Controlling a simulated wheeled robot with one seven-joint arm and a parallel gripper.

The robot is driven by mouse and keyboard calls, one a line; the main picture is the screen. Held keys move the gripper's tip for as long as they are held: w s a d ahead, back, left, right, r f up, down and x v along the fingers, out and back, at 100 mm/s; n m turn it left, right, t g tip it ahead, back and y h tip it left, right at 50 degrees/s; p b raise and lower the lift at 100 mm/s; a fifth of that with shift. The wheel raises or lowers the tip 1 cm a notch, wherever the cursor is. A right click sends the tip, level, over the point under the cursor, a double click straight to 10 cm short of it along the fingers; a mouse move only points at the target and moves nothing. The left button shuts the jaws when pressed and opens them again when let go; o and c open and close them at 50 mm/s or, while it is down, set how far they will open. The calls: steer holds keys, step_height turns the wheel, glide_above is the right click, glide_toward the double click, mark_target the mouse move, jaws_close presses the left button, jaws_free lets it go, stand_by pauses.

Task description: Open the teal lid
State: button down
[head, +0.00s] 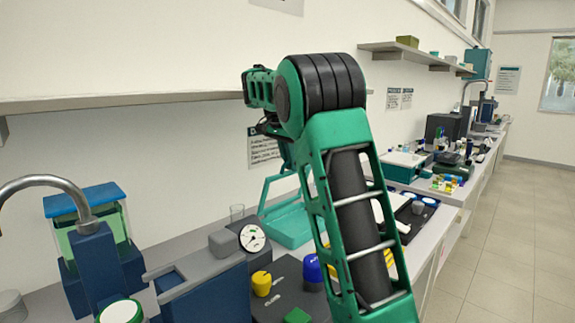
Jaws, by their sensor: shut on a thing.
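The teal lid (266,190) shows as a thin frame standing raised at an angle above a teal tray-like base (287,232), left of my forearm. Its right part is hidden behind my arm. My arm rises from the lower right, bends at the top, and its far links drop down behind the elbow towards the lid. My gripper and its fingertips are hidden behind my own arm, so its contact with the lid cannot be seen.
A pressure gauge (252,238), a yellow knob (261,283) and a blue knob (312,268) stand in front of the teal base. A blue-lidded tank (85,200) and a curved tap (45,184) are at left. A wall shelf (120,101) runs above.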

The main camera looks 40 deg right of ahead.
steer(key=shift+s+d+f, duration=0.1)
steer(key=shift+s+d, duration=0.05)
steer(key=shift+d, duration=0.05)
steer(key=c, duration=1.8)
jaws_free()
steer(key=shift+a+r, duration=0.25)
steer(key=shift+r, duration=0.4)
steer(key=v, duration=0.3)
steer(key=shift+a+r, duration=0.1)
steer(key=shift+r, duration=0.2)
steer(key=s+a, duration=0.3)
steer(key=a, duration=0.8)
steer(key=shift+s+a, duration=0.2)
steer(key=shift+a, duration=0.05)
